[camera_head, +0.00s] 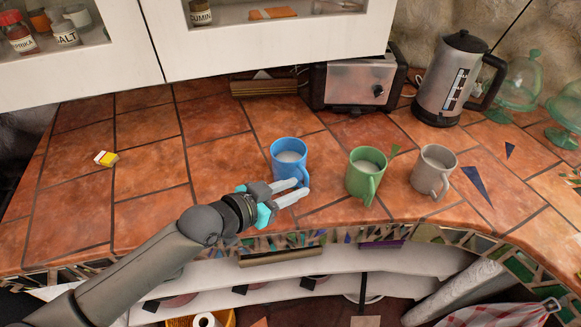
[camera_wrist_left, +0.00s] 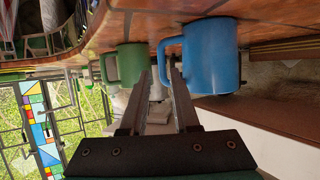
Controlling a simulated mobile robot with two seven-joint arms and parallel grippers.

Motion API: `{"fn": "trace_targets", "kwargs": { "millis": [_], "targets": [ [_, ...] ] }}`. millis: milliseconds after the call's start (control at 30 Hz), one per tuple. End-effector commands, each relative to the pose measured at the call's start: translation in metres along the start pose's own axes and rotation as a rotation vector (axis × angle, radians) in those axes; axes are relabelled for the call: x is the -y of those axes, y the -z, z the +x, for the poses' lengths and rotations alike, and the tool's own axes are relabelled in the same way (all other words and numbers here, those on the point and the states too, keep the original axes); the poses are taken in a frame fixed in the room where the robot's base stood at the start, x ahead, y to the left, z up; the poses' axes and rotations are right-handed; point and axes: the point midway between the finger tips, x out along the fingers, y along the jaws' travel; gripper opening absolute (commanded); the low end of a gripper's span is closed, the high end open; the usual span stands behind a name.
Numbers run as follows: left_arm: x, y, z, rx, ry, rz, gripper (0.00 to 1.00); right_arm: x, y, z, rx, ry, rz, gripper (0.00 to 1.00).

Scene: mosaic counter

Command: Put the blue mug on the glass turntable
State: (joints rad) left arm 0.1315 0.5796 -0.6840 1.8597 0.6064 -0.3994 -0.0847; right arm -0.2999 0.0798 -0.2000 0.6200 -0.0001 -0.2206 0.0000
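The blue mug (camera_head: 283,148) stands upright on the tiled counter, its handle towards my left gripper (camera_head: 299,188). The gripper's two pale fingers are apart at the mug's near side. In the left wrist view the fingers (camera_wrist_left: 162,72) are open, with the handle of the blue mug (camera_wrist_left: 212,58) at their tips; I cannot tell whether they touch it. Green glass stands, one low at the right edge (camera_head: 563,138) and one behind it with a dome (camera_head: 523,80), are in the head view; I cannot tell which is the turntable. My right gripper is not in view.
A green mug (camera_head: 358,181) and a grey mug (camera_head: 427,180) stand to the right of the blue one. A kettle (camera_head: 447,82) and toaster (camera_head: 350,83) stand behind. A small yellow-white box (camera_head: 106,158) lies left. The left counter is mostly clear.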

Motion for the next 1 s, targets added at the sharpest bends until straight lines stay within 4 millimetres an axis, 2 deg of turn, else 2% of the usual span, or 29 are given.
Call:
{"fn": "trace_targets", "kwargs": {
  "millis": [167, 300, 633, 900, 1000],
  "targets": [
    [0.003, 0.01, 0.026, -0.004, -0.001, -0.001, 0.29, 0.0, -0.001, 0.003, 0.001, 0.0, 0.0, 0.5],
    [0.003, 0.008, 0.042, -0.001, 0.0, 0.0, 0.29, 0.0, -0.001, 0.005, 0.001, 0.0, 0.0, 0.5],
    [0.003, 0.008, 0.047, 0.0, 0.0, 0.001, 0.29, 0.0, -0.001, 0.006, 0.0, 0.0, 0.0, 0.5],
    [0.003, 0.008, 0.047, 0.0, 0.001, 0.001, 0.0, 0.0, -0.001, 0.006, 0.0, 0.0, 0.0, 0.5],
    [0.003, 0.008, 0.047, 0.0, 0.001, 0.001, 0.0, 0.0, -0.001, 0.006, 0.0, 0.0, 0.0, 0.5]
  ]
}}
